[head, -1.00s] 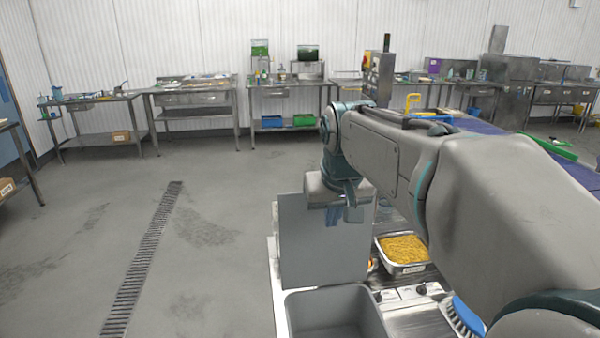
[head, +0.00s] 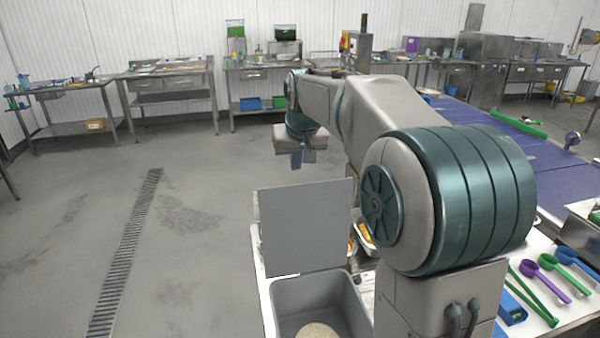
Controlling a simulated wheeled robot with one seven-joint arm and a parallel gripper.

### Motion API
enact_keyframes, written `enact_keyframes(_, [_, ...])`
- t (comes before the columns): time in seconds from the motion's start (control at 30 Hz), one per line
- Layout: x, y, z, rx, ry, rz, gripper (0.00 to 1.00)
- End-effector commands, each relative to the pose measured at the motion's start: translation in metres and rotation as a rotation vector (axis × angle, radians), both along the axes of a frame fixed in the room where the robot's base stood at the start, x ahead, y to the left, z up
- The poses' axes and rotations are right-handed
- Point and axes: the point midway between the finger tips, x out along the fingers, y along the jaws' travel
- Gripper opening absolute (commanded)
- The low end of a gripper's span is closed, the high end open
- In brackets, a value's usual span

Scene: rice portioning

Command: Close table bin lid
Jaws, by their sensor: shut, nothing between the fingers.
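The table bin (head: 357,306) is a grey box at the table's left edge, with a pale round patch on its floor. Its flat grey lid (head: 305,227) stands upright, open, along the bin's far side. My gripper (head: 296,160) is shut and empty, pointing down beyond and above the lid's top edge. It looks apart from the lid, with floor showing between them.
My arm hides much of the table. A food tray (head: 364,236) shows partly behind it. Coloured scoops (head: 540,275) and a blue item (head: 510,310) lie at the right. A blue conveyor (head: 500,145) runs behind. The floor at left is clear.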

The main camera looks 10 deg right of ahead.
Motion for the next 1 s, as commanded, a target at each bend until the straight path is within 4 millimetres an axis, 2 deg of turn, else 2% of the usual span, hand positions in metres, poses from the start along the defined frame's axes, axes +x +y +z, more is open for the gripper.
enact_keyframes(0.1, [0.011,0.0,-0.024,0.0,0.006,0.0,0.0])
enact_keyframes(0.2, [-0.005,-0.001,-0.02,-0.001,-0.001,0.0,0.0])
enact_keyframes(0.43, [-0.025,-0.001,-0.024,0.0,-0.001,0.0,0.0])
enact_keyframes(1.0, [-0.03,-0.001,-0.026,0.0,-0.004,-0.001,0.0])
